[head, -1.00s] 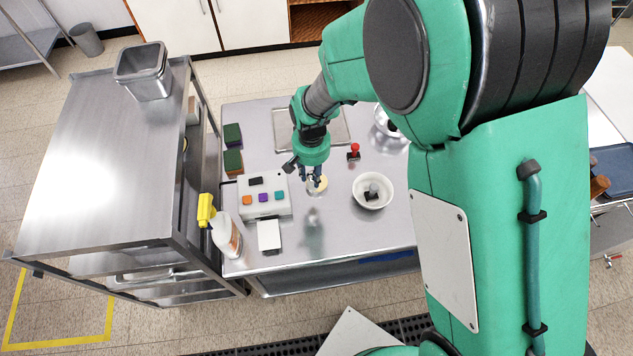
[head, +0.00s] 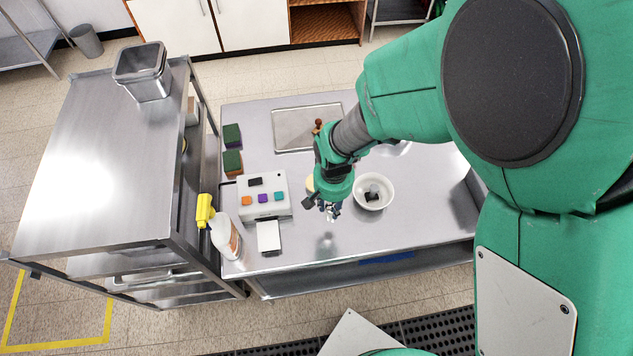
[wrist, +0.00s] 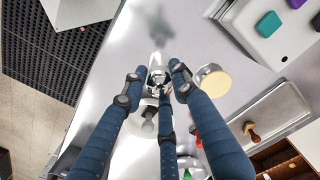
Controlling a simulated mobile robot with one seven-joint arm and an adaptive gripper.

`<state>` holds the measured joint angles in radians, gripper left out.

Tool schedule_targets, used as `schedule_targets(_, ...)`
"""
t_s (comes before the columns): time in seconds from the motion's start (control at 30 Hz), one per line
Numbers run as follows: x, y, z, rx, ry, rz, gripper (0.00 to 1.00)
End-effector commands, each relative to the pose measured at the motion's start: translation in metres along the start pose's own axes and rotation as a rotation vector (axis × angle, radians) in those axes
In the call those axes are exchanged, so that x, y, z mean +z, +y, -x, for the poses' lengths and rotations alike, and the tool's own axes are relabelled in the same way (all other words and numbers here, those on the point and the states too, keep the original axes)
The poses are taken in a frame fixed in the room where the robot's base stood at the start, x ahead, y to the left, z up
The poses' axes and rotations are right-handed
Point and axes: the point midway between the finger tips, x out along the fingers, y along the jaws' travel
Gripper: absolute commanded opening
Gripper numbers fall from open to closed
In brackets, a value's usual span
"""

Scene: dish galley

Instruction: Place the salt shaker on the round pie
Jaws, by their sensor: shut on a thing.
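The salt shaker (wrist: 158,62), small, clear and metallic, sits between the fingertips of my gripper (wrist: 157,76) in the wrist view. My gripper is shut on it; the fingers hide much of it. In the head view my gripper (head: 331,210) is over the front part of the steel table, with a reflection below it. The round pie (wrist: 215,80) has a flat cream top and a shiny rim; it lies to the right of the shaker in the wrist view, apart from it. In the head view only a sliver of the pie (head: 310,184) shows, behind and left of my gripper.
A white bowl (head: 360,202) with dark and grey pieces stands right of my gripper. A white button box (head: 283,207), a white card (head: 268,236) and a spray bottle (head: 222,236) are to the left. A tray (head: 290,130) lies at the back. The table's front is clear.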

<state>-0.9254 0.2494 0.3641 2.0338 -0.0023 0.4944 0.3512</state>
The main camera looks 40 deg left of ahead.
Motion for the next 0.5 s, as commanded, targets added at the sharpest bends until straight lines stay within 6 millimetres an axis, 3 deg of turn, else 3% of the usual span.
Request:
schedule_targets(0.27, -0.009, -0.003, 0.000, 0.000, 0.001, 0.000, 0.00)
schedule_targets(0.5, -0.038, -0.012, -0.004, 0.000, 0.000, 0.000, 0.00)
